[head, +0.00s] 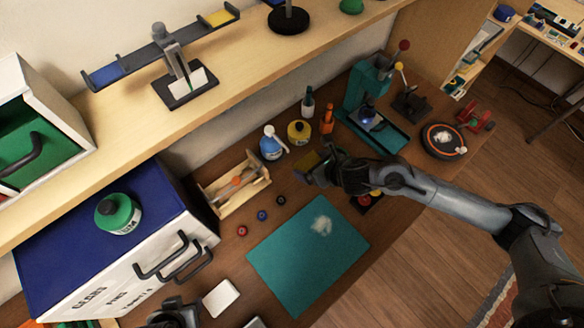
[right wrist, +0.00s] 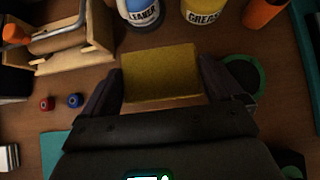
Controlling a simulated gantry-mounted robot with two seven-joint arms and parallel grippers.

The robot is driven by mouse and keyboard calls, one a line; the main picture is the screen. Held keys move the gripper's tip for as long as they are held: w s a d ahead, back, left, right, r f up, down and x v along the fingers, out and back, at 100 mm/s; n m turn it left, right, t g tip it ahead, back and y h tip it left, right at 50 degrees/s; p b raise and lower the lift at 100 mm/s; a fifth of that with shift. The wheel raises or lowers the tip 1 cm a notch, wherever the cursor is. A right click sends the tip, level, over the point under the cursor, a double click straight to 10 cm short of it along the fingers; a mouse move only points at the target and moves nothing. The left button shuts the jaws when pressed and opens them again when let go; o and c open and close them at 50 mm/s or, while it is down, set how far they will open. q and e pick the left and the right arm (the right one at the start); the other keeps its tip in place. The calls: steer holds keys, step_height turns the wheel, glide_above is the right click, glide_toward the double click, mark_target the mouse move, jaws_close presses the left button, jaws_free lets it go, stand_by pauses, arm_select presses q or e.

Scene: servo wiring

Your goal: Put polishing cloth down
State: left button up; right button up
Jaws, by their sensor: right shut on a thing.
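The polishing cloth appears as a flat yellow piece (right wrist: 160,75) between the fingers of my right gripper (right wrist: 160,88) in the right wrist view. That gripper is shut on it and holds it over the brown bench. In the head view, my right gripper (head: 316,168) is in front of the bottles, up and right of the teal mat (head: 290,275); only a dull yellow bit of the cloth (head: 307,160) shows there. My left gripper (head: 173,314) is partly seen at the bottom edge of the head view; its fingers are not clear.
A wooden caddy (head: 236,187), blue cleaner bottle (head: 271,146), yellow grease bottle (head: 299,131) and orange bottle (head: 327,119) stand at the back. A teal press (head: 368,100) stands right of them. The mat is bare except for a pale smudge (head: 321,225).

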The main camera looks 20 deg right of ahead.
mark_target(296, 165)
steer(key=w+a+f, duration=0.4)
steer(key=w, duration=0.1)
steer(key=shift+a, duration=0.25)
arm_select(q)
steer(key=shift+w+a+f+b, duration=0.1)
steer(key=shift+f+b, duration=0.2)
arm_select(e)
steer(key=shift+f, duration=2.05)
arm_select(q)
steer(key=shift+f, duration=0.2)
arm_select(e)
steer(key=shift+f, duration=0.2)
steer(key=o, duration=0.8)
steer(key=shift+c, duration=0.2)
steer(key=shift+r, duration=0.1)
arm_select(q)
steer(key=shift+r, duration=0.15)
